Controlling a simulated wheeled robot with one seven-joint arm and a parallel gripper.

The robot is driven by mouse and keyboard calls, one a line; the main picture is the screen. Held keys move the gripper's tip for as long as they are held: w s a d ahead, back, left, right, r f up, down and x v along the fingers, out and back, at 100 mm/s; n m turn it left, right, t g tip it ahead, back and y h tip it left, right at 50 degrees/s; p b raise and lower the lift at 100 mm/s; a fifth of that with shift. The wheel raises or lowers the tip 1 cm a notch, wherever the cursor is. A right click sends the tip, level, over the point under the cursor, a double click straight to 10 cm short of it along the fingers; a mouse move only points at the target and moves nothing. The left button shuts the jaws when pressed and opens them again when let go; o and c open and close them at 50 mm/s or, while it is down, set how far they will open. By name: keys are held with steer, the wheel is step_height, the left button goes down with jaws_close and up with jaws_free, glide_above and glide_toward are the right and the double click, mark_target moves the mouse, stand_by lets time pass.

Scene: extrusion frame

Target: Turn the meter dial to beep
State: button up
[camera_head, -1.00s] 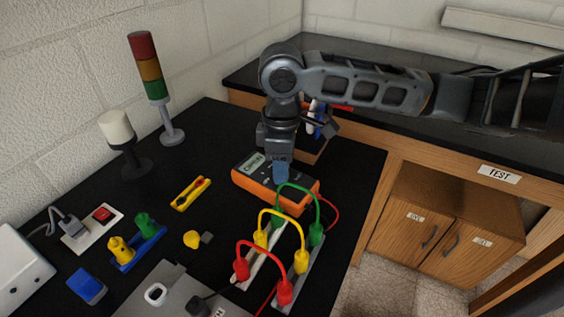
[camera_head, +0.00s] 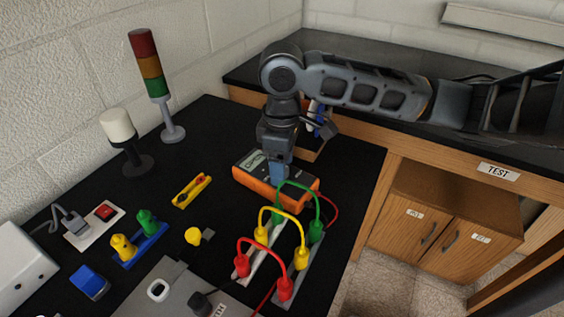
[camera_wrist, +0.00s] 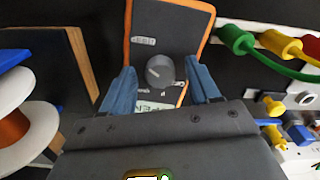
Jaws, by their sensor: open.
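The meter (camera_head: 255,188) is an orange-edged, dark-faced box lying on the black bench, its grey screen (camera_head: 252,162) at the upper left. In the wrist view the meter (camera_wrist: 168,30) shows its round grey dial (camera_wrist: 160,72) with a pale pointer mark. My gripper (camera_head: 278,178) points down over the meter. In the wrist view my gripper (camera_wrist: 160,92) has its blue fingers apart, one on each side of the dial, with clear gaps. I cannot tell whether the fingertips are level with the dial. In the head view my gripper hides the dial.
Green, yellow and red plug leads (camera_head: 270,225) arch close in front of the meter. A yellow level-like tool (camera_head: 191,190), a signal tower (camera_head: 155,85) and a white-topped lamp (camera_head: 122,135) stand to the left. Spools (camera_wrist: 20,125) show at the wrist view's left.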

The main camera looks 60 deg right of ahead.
steer(key=shift+r, duration=3.9)
